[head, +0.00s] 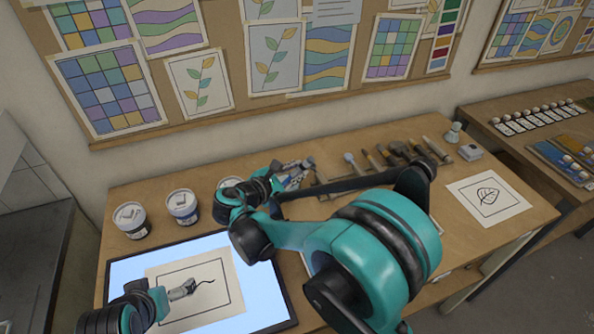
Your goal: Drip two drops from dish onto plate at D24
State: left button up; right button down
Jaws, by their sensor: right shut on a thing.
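A lit pale blue panel (128,268) lies at the table's front left. A cream sheet (226,265) with a square outline and a dark curved line lies on it. I cannot make out a D24 mark, and cannot pick out the dish. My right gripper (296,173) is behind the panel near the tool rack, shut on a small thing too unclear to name. My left gripper (185,290) is over the sheet, close to the dark line; its fingers are too small to tell open from shut.
Several tools (385,155) lie on the rack (331,187). A leaf drawing (488,196) lies at right. A small pale bottle (453,134) stands at the back. My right arm hides the table's middle.

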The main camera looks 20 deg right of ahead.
aim_at(309, 161)
dwell(0.6)
pick_arm(q)
jog(key=shift+r+p, duration=1.55)
pick_arm(e)
jog(key=shift+s+d+r, duration=0.2)
jog(key=shift+d+r, duration=0.2)
jog(key=shift+r, duration=0.25)
jog(key=shift+s+d+r, duration=0.2)
jog(key=shift+d+r, duration=0.15)
jog(key=shift+r, duration=0.25)
jog(key=shift+s+d+r, duration=0.2)
jog(key=shift+d+r, duration=0.2)
jog(key=shift+r, duration=0.25)
pick_arm(q)
notch_tip(309, 161, up, 3)
jog(key=p, duration=0.3)
jog(key=shift+r, duration=0.2)
pick_arm(e)
notch_tip(309, 161, up, 4)
jog(key=shift+r, duration=0.2)
jog(key=shift+f, duration=0.1)
